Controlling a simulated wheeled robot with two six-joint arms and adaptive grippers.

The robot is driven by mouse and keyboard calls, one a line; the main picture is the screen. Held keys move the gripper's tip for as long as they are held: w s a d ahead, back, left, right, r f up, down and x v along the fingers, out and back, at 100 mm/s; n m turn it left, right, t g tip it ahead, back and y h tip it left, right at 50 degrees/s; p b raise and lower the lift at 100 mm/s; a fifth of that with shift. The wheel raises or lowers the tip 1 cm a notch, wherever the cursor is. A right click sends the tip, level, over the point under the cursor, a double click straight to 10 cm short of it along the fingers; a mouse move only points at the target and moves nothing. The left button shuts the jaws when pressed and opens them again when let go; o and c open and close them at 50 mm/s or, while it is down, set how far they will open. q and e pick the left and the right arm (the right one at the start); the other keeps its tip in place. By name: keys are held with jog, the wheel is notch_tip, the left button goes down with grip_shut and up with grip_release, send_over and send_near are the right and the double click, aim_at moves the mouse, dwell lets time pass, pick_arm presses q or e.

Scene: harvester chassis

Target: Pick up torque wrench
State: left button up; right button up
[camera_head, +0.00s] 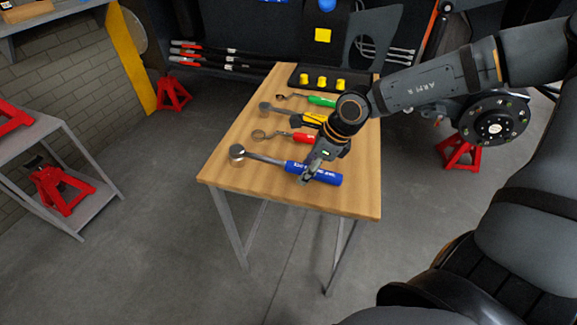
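A blue-handled wrench (265,158) with a round ratchet head lies near the front edge of the wooden table and looks like the torque wrench. My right gripper (311,173) points down at its blue handle and covers part of it. I cannot tell whether the fingers are around the handle or just above it, nor whether they are open or shut. The wrench appears to lie flat on the table (300,200). My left gripper is not in view.
Tools with red (304,137), yellow (314,119) and green (321,101) handles lie behind the wrench. A black tray with yellow pieces (322,82) stands at the back. A grey shelf (88,205) is at left.

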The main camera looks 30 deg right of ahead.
grip_shut()
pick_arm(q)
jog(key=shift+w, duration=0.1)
pick_arm(e)
jog(key=shift+r, duration=0.1)
